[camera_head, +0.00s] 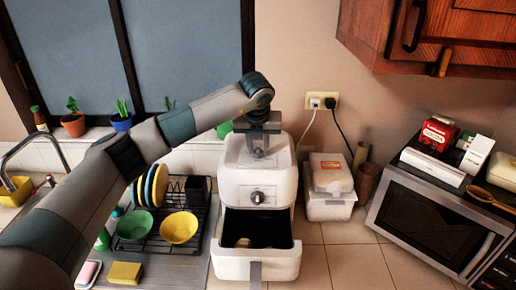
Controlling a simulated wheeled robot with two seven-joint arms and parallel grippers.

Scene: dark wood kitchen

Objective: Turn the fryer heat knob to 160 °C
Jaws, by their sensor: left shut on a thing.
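The white air fryer (232,178) stands on the counter in the middle of the head view. Its drawer (231,262) is pulled out, with a small pale item in the dark inside. A round dial (257,197) sits on the fryer's front, clear of my gripper; its marks are too small to read. My left gripper (259,150) reaches in from the left and points down at the fryer's top. It is shut on a small knob there, mostly hidden by the fingers, so its setting cannot be read. My right gripper is out of view.
A dish rack (150,243) with plates and yellow and green bowls stands left of the fryer. A white lidded container (331,185) and a microwave (432,222) are on the right. A wood cabinet (455,35) hangs at upper right. Tiled counter is free at front right.

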